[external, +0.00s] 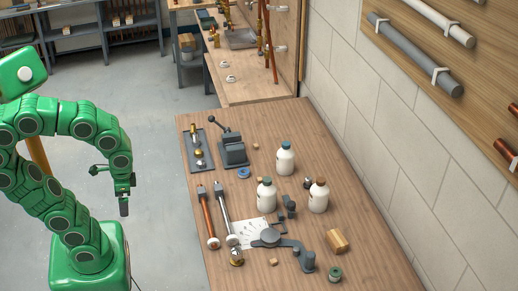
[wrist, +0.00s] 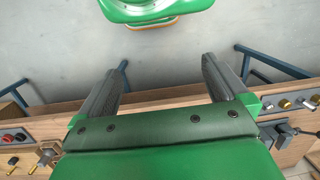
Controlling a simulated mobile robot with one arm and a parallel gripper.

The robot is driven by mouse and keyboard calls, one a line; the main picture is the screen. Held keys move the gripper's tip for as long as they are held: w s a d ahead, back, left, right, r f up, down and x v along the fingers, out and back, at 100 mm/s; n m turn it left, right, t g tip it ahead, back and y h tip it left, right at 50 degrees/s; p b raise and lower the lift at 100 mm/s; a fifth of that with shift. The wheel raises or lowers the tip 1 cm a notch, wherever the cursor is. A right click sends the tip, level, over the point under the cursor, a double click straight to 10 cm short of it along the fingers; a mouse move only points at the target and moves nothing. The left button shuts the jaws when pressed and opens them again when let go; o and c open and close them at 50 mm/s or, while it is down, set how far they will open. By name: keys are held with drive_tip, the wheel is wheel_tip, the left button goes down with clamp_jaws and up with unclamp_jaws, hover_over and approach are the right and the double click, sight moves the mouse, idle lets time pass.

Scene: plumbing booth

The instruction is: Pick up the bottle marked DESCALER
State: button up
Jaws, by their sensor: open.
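My gripper (external: 124,206) hangs left of the bench, over the floor and well apart from the bottles. In the wrist view my gripper (wrist: 160,68) is open, with nothing between its two dark fingers. No bottle shows in the wrist view.
A grey vise (external: 233,150), pipes (external: 208,220), a grey clamp-like tool (external: 285,245), a white sheet (external: 246,233) and a wooden block (external: 337,241) lie around the bottles. The tiled wall (external: 370,150) borders the bench on the right.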

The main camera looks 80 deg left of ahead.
drive_tip(key=w+a+r+m+t+y, duration=0.1)
drive_tip(key=w+a+r+m+y, duration=0.15)
drive_tip(key=w+a, duration=0.45)
drive_tip(key=w+a+r+m+t+y, duration=0.1)
drive_tip(key=w+a+r+m+y, duration=0.15)
drive_tip(key=w+a+m, duration=0.4)
drive_tip(key=m+t+y, duration=0.4)
drive_tip(key=m+t, duration=0.5)
drive_tip(key=m, duration=0.9)
hover_over(263, 192)
drive_tip(key=s+d, duration=0.2)
wheel_tip(263, 192, down, 2)
wheel_tip(263, 192, down, 17)
drive_tip(key=shift+w+a+f, duration=0.1)
drive_tip(key=shift+a+f, duration=0.05)
drive_tip(key=shift+f, duration=0.45)
drive_tip(key=shift+x, duration=3.85)
drive_tip(key=shift+f, duration=0.15)
